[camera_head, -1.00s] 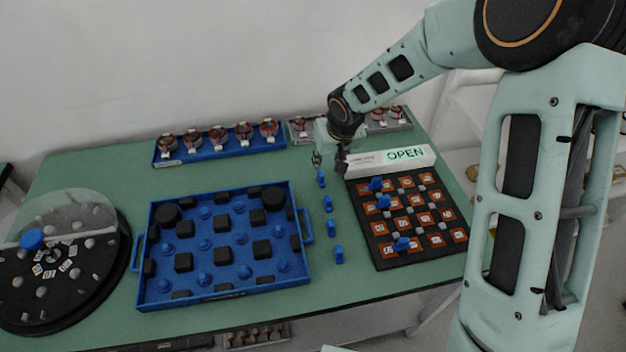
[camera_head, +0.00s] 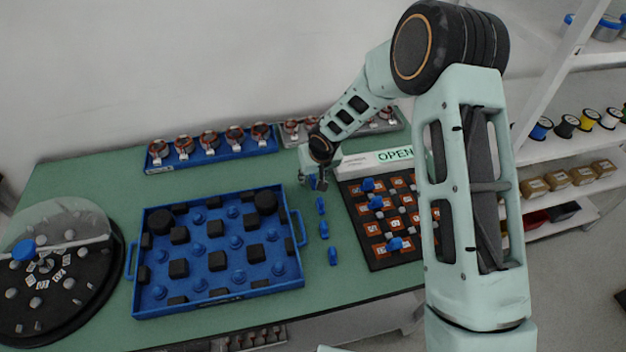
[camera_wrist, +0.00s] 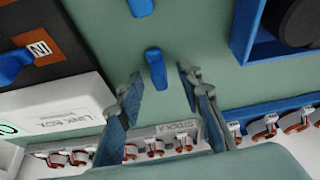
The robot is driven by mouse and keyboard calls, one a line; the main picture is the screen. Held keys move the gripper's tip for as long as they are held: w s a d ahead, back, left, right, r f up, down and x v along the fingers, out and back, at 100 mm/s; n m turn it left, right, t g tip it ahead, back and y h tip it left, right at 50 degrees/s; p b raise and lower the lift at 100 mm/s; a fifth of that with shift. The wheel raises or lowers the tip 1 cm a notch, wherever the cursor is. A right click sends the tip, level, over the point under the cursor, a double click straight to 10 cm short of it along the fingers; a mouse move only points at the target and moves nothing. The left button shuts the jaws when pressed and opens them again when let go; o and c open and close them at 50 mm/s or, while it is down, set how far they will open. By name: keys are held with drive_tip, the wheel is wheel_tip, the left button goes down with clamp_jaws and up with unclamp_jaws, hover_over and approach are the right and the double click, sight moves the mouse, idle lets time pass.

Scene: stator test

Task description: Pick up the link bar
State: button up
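Small blue link bars stand in a row on the green table; the head view shows one at the near end (camera_head: 333,257), one in the middle (camera_head: 323,231) and one farther back (camera_head: 320,205). My gripper (camera_head: 313,184) is low over the far end of the row, with some blue at its fingertips. In the wrist view my gripper (camera_wrist: 161,80) is open. A blue link bar (camera_wrist: 156,68) lies between and just beyond its fingertips, apart from both fingers. Another link bar (camera_wrist: 140,7) is farther out. The fingers' exact height over the bar is unclear.
A blue tray (camera_head: 220,292) with black blocks and blue pegs is left of the row. A dark board (camera_head: 385,261) with orange squares and blue bars is right. The white link box (camera_wrist: 65,107) is close beside the gripper. Stator racks (camera_head: 218,152) line the back.

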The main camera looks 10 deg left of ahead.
drive_tip(key=shift+f, duration=0.1)
clamp_jaws()
idle(0.4)
